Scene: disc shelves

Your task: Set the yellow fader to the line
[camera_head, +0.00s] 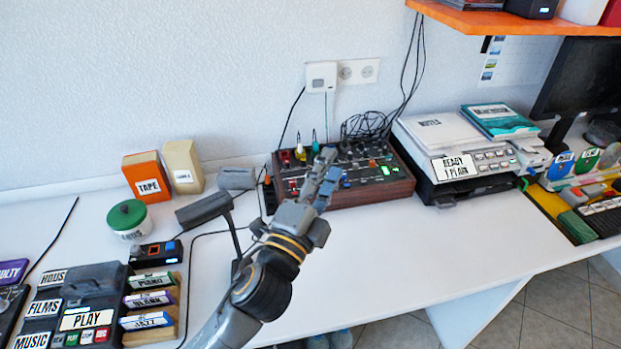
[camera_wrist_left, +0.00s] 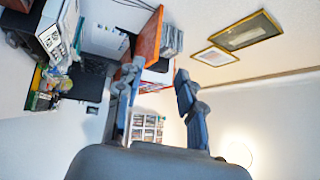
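The mixer (camera_head: 382,192), a dark panel with wooden sides, stands against the wall in the head view. A small yellow piece (camera_head: 300,152) stands at its back left; I cannot tell whether it is the yellow fader or a plug. My left gripper (camera_head: 328,166) shows in front of the mixer and covers part of its panel, so the line and any fader there cannot be made out. In the left wrist view my left gripper (camera_wrist_left: 158,90) has its fingers apart with nothing between them. That view faces away from the mixer. My right gripper is not in view.
A printer-like machine (camera_head: 470,195) stands right of the mixer. Left are a dark stand (camera_head: 205,210), an orange TAPE box (camera_head: 146,177), a green-lidded jar (camera_head: 127,220) and labelled cartridges (camera_head: 150,299). The white desk (camera_head: 400,250) is clear in front of the mixer.

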